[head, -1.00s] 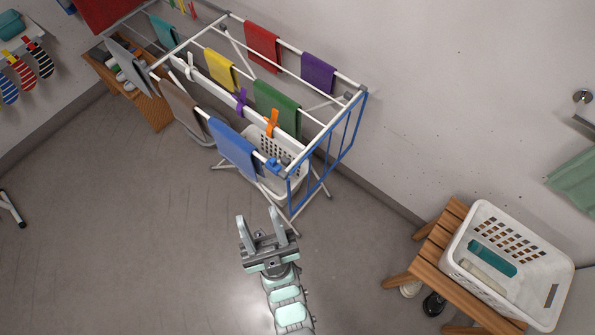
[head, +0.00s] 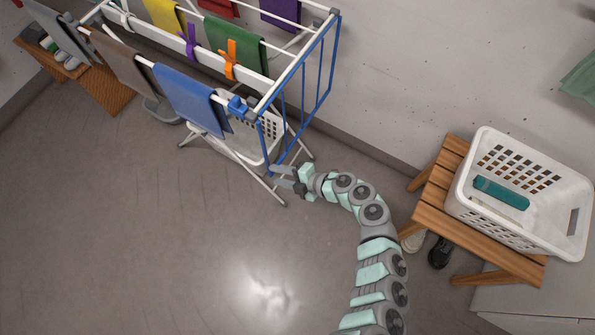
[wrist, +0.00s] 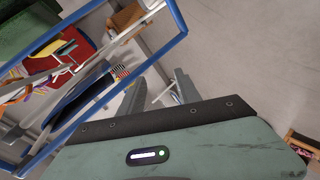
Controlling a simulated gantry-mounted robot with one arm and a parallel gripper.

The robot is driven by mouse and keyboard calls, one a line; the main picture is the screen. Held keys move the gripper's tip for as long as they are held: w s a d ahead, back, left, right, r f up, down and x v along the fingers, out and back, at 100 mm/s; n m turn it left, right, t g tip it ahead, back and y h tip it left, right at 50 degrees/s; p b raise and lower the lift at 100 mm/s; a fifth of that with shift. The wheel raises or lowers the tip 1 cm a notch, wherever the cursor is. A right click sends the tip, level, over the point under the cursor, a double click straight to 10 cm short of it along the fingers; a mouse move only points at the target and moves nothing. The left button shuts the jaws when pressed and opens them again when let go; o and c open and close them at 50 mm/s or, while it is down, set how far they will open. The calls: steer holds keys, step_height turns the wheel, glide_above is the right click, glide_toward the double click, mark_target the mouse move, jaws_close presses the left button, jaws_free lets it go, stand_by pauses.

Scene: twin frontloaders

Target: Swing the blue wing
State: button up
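The blue wing (head: 333,60) is a barred blue frame at the near right end of the white drying rack (head: 290,72). It hangs down from the rack's end. A blue clip-like fitting (head: 237,106) sits on the rack near its front top corner. My gripper (head: 281,176) is beside the wing's lower front corner, with its fingers apart and nothing visible between them. In the wrist view the wing's blue bar (wrist: 150,62) runs diagonally past the fingers (wrist: 160,92). I cannot tell whether a finger touches it.
A blue cloth (head: 190,97), a brown cloth (head: 122,62) and others hang on the rack. A white basket (head: 250,140) is under it. To the right, a wooden bench (head: 432,205) bears another white basket (head: 575,190). Open floor lies in front.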

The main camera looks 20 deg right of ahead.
steer(key=w+d+f+n+g+h+b, duration=0.2)
steer(key=w+d+f+n+h, duration=0.15)
steer(key=d, duration=0.35)
steer(key=shift+m+y, duration=0.25)
steer(key=shift+y, duration=0.1)
steer(key=shift+s+f+b+x, duration=0.1)
steer(key=shift+s+b+x, duration=0.05)
steer(key=shift+b+x, duration=1.9)
steer(key=shift+s+f+b+x, duration=0.15)
steer(key=shift+b+x, duration=1.15)
steer(key=shift+x, duration=1.4)
steer(key=shift+c, duration=0.2)
jaws_close()
steer(key=s+d+p, duration=0.1)
steer(key=s+d, duration=0.2)
steer(key=s, duration=0.2)
steer(key=shift+d+r, duration=0.25)
steer(key=shift+r, duration=0.15)
